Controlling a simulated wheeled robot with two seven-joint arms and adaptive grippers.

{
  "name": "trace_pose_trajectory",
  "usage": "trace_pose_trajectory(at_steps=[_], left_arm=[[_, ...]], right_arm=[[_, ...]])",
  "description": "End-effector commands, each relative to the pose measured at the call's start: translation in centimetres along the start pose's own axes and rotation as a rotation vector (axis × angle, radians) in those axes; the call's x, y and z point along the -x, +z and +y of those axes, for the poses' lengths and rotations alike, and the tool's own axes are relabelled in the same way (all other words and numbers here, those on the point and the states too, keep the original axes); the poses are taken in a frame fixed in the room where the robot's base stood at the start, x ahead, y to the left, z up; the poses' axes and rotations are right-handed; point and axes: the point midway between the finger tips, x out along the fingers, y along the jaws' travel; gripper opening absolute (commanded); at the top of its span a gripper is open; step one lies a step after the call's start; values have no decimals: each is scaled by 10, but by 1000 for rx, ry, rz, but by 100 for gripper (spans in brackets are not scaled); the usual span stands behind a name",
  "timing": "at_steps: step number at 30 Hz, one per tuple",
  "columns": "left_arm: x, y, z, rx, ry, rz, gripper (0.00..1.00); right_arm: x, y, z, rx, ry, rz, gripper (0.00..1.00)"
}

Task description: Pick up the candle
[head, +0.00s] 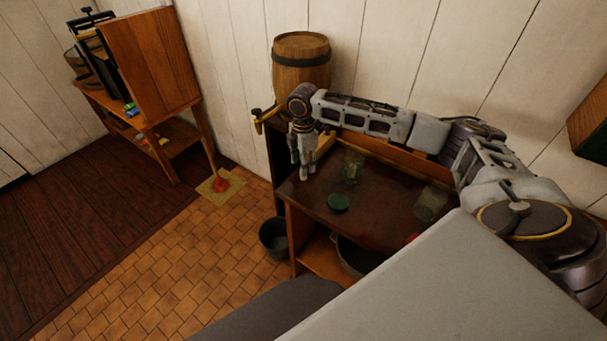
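I cannot make out a candle with certainty in the head view. My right gripper (305,170) points down over the far left part of the dark brown counter (385,210), in front of the barrel. Its fingers look small and close together, and I cannot tell whether they are apart or hold something. A clear glass jar (353,166) stands just right of it, and a round green lid or dish (339,202) lies in front. A second glass jar (431,203) stands further right. My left gripper is out of view.
A wooden barrel (301,62) with a tap stands behind the gripper against the white plank wall. A dark bucket (273,238) stands on the tiled floor beside the counter. A pot (357,256) sits on the shelf below. A wooden stand (150,75) is at the far left.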

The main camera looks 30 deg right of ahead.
Motion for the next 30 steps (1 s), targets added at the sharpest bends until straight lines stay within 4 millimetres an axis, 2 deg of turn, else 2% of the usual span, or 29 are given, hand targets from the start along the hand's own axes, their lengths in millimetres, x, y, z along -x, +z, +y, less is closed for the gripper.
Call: trace_pose_trajectory(at_steps=[10,26,30], left_arm=[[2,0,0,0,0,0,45],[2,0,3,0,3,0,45],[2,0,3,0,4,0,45]], right_arm=[[-35,-1,-3,0,0,-2,48],[-38,-1,-3,0,0,-1,48],[-38,-1,-3,0,0,-1,31]])
